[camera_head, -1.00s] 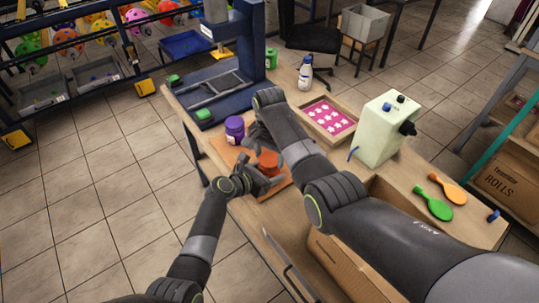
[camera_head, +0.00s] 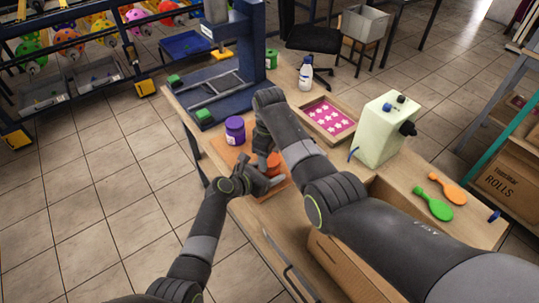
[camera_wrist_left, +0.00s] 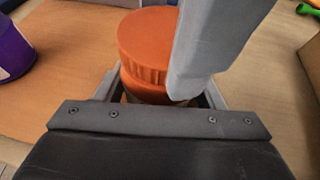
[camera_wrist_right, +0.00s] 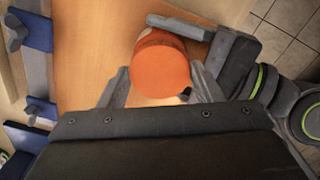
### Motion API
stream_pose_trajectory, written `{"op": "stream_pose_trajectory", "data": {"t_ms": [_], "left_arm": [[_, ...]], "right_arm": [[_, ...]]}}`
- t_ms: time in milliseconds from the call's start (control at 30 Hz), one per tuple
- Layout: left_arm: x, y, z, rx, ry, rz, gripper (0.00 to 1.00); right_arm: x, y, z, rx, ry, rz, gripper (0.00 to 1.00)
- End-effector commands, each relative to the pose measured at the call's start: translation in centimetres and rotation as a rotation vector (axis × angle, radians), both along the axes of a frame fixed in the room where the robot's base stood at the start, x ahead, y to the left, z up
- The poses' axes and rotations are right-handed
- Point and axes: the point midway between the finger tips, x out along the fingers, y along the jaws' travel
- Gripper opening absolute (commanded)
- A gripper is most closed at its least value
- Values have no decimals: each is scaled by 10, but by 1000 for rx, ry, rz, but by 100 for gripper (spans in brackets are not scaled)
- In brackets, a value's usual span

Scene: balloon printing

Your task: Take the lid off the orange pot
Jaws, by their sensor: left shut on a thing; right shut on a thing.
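The orange pot (camera_wrist_left: 145,92) stands on the wooden board and shows best in the left wrist view, with its ribbed orange lid (camera_wrist_left: 148,42) on top. The lid also shows from above in the right wrist view (camera_wrist_right: 160,66). My left gripper (camera_head: 265,180) is shut on the pot's lower body, low at its near side. My right gripper (camera_wrist_right: 163,82) is shut on the lid from above, a finger on either side. One of its fingers hides part of the lid in the left wrist view. In the head view my arms and grippers hide most of the pot.
A purple pot (camera_head: 235,130) stands on the board's left part. A blue press frame (camera_head: 215,85), a tray with a pink star sheet (camera_head: 328,118), a white bottle (camera_head: 305,75) and a pale green machine (camera_head: 382,130) are around. Green and orange paddles (camera_head: 434,204) lie at right.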

Motion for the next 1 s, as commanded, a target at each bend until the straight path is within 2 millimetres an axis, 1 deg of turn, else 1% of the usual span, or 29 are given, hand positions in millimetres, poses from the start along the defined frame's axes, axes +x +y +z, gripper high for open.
{"op": "stream_pose_trajectory", "data": {"t_ms": [100, 700, 1000], "left_arm": [[0, 0, 0, 0, 0, -1, 0], [0, 0, 0, 0, 1, -1, 0], [0, 0, 0, 0, 1, -1, 0]], "right_arm": [[1, 0, 1, 0, -2, 191, 32], [1, 0, 1, -1, -3, 1172, 32], [1, 0, 2, -2, -3, 1631, 32]]}}
